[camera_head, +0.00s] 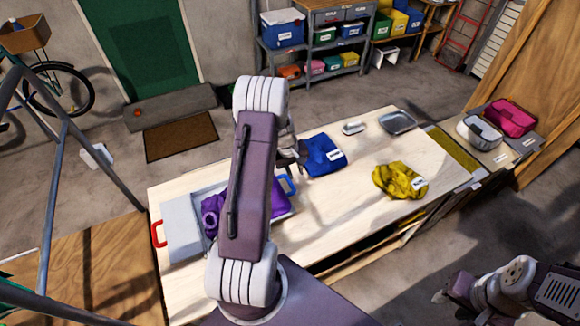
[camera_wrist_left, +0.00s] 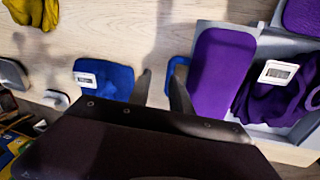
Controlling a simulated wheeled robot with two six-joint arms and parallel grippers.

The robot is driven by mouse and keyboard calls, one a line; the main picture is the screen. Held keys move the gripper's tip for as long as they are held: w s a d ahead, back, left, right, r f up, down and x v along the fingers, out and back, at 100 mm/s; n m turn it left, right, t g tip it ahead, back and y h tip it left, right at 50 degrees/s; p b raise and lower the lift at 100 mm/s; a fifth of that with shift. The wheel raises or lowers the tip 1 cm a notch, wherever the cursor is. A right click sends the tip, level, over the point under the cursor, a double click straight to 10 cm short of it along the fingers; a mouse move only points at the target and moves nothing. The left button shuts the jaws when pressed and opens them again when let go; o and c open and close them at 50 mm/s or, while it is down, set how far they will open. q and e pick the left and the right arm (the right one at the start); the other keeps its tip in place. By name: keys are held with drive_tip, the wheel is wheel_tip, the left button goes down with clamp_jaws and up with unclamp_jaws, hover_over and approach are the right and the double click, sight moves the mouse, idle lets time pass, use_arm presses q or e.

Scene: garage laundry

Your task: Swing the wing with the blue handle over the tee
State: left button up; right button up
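The folding board (camera_head: 183,222) lies on the light wooden table with a purple tee (camera_head: 212,208) on it. A red handle (camera_head: 157,233) is at its left side and the blue handle (camera_head: 291,185) at its right. My left arm hides much of the board and tee. In the left wrist view, the blue handle (camera_wrist_left: 172,76) shows at the board's edge, partly behind one finger of my left gripper (camera_wrist_left: 160,90). The fingers are apart; I cannot tell whether they touch the handle. A purple part lies on the wing (camera_wrist_left: 252,30) beside it. My right gripper (camera_head: 450,290) is low at the right, off the table.
A folded blue cloth (camera_head: 318,158) lies close to my left gripper. A yellow cloth (camera_head: 394,180), a grey tray (camera_head: 398,122) and a small white item (camera_head: 354,128) lie farther right. Bare tabletop (camera_head: 320,215) shows in front of the blue cloth.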

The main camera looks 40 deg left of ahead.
sight(291, 183)
use_arm(q)
drive_tip(key=shift+n, duration=0.7)
drive_tip(key=a+f+p, duration=0.1)
drive_tip(key=f, duration=0.1)
drive_tip(key=a+f+p, duration=0.1)
drive_tip(key=f, duration=0.2)
drive_tip(key=a+f+p, duration=0.1)
drive_tip(key=f, duration=0.2)
drive_tip(key=shift+w+f+p, duration=0.2)
drive_tip(key=shift+f+p, duration=0.05)
drive_tip(key=shift+p, duration=0.1)
drive_tip(key=shift+d+f, duration=0.15)
drive_tip(key=shift+f, duration=0.15)
use_arm(e)
wheel_tip(291, 183, up, 6)
use_arm(q)
drive_tip(key=shift+w, duration=0.1)
use_arm(e)
drive_tip(key=shift+s, duration=0.1)
use_arm(q)
clamp_jaws()
